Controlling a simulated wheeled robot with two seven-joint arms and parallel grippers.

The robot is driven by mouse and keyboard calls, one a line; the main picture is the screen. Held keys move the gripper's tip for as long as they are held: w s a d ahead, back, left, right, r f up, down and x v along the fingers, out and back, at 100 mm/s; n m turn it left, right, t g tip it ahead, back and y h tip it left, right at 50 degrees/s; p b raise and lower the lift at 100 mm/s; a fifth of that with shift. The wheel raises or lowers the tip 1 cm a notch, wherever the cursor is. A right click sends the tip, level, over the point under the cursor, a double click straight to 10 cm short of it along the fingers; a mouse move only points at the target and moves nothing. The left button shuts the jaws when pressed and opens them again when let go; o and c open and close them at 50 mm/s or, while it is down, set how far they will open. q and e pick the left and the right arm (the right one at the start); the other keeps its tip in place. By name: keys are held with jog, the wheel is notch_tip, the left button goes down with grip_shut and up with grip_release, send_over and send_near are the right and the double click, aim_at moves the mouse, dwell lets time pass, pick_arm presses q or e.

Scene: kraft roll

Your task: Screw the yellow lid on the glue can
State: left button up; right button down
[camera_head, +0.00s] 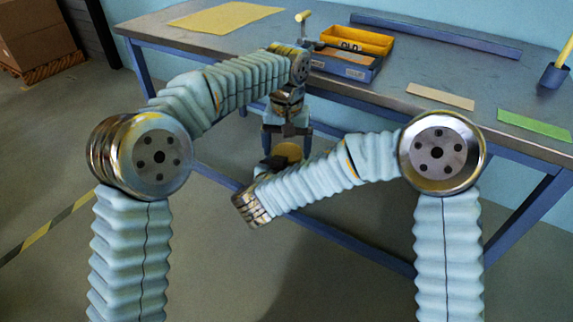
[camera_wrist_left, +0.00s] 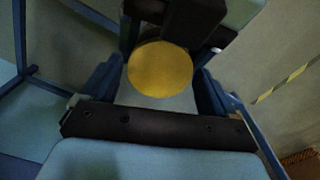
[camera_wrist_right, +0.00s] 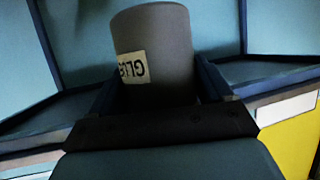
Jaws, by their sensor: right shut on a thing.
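The yellow lid (camera_wrist_left: 160,68) shows as a round disc in the left wrist view, between the fingers of my left gripper (camera_wrist_left: 160,88). In the head view the lid (camera_head: 288,152) lies just below my left gripper (camera_head: 287,133), which points down. The left fingers are apart, one on each side of the lid; I cannot tell whether they touch it. My right gripper (camera_wrist_right: 160,95) is shut on the grey glue can (camera_wrist_right: 153,40), whose label appears upside down in that view. The can's lid end is hidden there. The lid seems to sit on the can; how tightly is unclear.
The grey workbench (camera_head: 415,75) stands behind the arms. Boxes (camera_head: 35,35) stand at far left.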

pick_arm(q)
jog(key=c, duration=0.9)
jog(key=shift+m, duration=0.9)
jog(key=o, duration=1.2)
jog(key=shift+r, duration=0.15)
notch_tip(320, 180, up, 12)
jog(key=shift+f, duration=0.15)
